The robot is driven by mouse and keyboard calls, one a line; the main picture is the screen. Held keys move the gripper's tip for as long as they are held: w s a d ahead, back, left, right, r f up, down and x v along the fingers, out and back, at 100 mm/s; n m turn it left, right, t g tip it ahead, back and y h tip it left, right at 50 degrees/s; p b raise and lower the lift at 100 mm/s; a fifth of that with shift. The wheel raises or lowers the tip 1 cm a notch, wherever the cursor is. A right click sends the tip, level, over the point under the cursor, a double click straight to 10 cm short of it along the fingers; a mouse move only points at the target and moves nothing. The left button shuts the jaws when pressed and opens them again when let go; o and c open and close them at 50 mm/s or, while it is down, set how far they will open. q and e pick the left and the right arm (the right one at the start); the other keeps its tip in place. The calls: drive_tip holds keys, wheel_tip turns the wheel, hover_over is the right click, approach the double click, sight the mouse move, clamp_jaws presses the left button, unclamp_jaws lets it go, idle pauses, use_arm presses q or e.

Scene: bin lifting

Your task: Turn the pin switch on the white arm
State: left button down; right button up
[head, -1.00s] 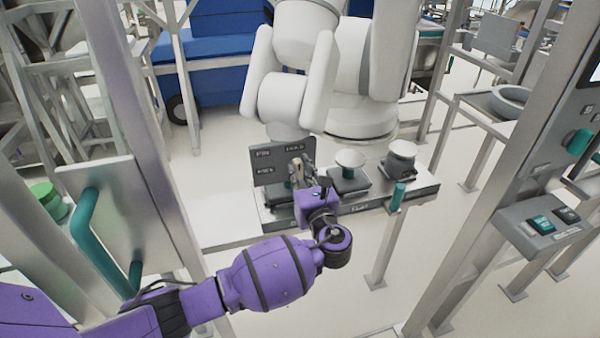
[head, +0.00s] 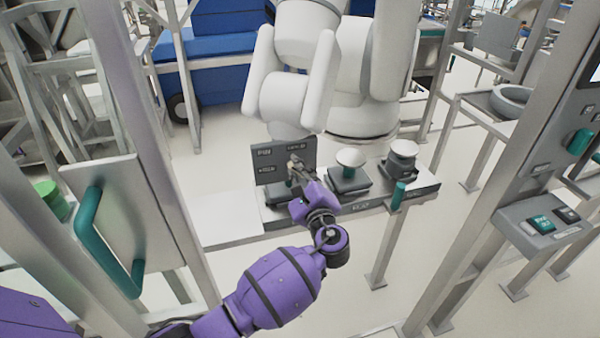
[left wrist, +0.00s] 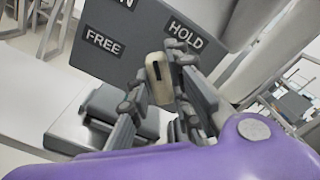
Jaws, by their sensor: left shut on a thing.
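The white arm (head: 292,95) stands behind a bench with a row of controls. A dark grey plate (head: 268,172) on it carries labels; in the left wrist view, the plate (left wrist: 130,62) reads HOLD and FREE. The pin switch (left wrist: 159,80) is a small beige knob with a dark slot, in front of this plate. My purple left gripper (head: 295,166) reaches it from the front, tilted to the left. In the left wrist view, my left gripper (left wrist: 160,92) is shut with its fingers on both sides of the knob. The switch's base is largely hidden. My right gripper is not in view.
A teal handle (head: 100,245) on a metal panel is at left. A button box (head: 545,225) is at right.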

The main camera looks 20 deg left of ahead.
use_arm(q)
drive_tip(key=n, duration=0.1)
drive_tip(key=n+b, duration=0.1)
drive_tip(key=n, duration=0.1)
drive_tip(key=shift+s+f+n, duration=0.1)
drive_tip(key=shift+f+n, duration=0.2)
drive_tip(key=shift+f, duration=0.1)
drive_tip(key=n+b, duration=0.2)
drive_tip(key=n, duration=0.2)
drive_tip(key=shift+f, duration=0.1)
drive_tip(key=shift+n+b, duration=0.65)
drive_tip(key=shift+n, duration=0.15)
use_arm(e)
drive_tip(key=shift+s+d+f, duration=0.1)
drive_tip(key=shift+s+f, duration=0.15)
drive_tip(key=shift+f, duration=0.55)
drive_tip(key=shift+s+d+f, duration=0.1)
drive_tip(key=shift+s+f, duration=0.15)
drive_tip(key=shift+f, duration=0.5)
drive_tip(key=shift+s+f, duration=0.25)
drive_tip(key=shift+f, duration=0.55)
use_arm(q)
drive_tip(key=c, duration=1.6)
unclamp_jaws()
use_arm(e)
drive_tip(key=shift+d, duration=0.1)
use_arm(q)
drive_tip(key=v, duration=1.2)
